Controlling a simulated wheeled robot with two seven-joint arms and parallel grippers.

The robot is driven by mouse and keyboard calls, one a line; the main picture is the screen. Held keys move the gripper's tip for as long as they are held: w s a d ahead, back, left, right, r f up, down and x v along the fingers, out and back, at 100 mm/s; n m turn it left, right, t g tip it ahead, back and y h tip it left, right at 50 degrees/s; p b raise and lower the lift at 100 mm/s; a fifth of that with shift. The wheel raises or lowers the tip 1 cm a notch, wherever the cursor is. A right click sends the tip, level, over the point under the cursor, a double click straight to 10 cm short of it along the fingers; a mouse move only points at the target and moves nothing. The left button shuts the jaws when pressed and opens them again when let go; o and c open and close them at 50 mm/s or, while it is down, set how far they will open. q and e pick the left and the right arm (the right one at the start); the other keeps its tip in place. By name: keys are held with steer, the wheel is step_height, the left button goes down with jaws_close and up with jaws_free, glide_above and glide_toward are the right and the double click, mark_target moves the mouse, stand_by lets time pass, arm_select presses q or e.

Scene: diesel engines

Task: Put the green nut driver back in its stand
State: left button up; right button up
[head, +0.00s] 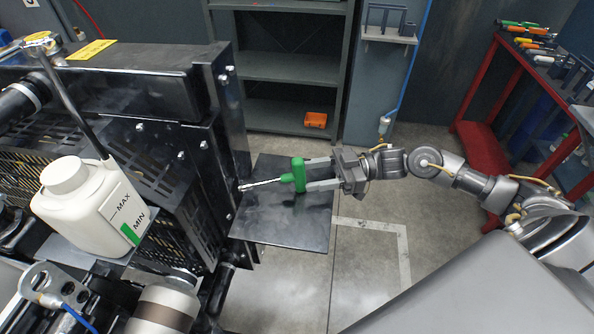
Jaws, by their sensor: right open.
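The green nut driver (298,175) has a T-shaped green handle and a bright metal shaft that points left toward the engine. It is over a dark flat plate beside the engine; I cannot tell if it rests on the plate. My right gripper (309,174) comes in from the right, open, with its fingertips at the handle. Whether they touch the handle is unclear. A small grey rack (388,18) on a wall shelf at the top may be the stand; no tool shows in it. My left gripper is out of view.
The dark plate (285,232) juts from the black engine frame (232,110). A white MAX/MIN reservoir (85,208) stands at left. A red bench (490,85) with several tools is at right. Shelves with an orange box (315,120) stand behind. Open floor lies between.

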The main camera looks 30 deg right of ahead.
mark_target(294, 178)
steer(key=shift+w+a, duration=0.15)
steer(key=shift+a, duration=0.35)
steer(key=shift+s+r, duration=0.15)
steer(key=shift+s, duration=0.1)
steer(key=shift+w+a+r+p, duration=0.15)
steer(key=shift+a+p, duration=0.15)
steer(key=shift+p, duration=0.15)
steer(key=p+x, duration=0.1)
steer(key=x, duration=0.3)
steer(key=shift+w, duration=0.1)
steer(key=shift+a, duration=0.2)
steer(key=shift+d+f, duration=0.1)
steer(key=shift+f, duration=0.1)
jaws_close()
steer(key=shift+r, duration=0.1)
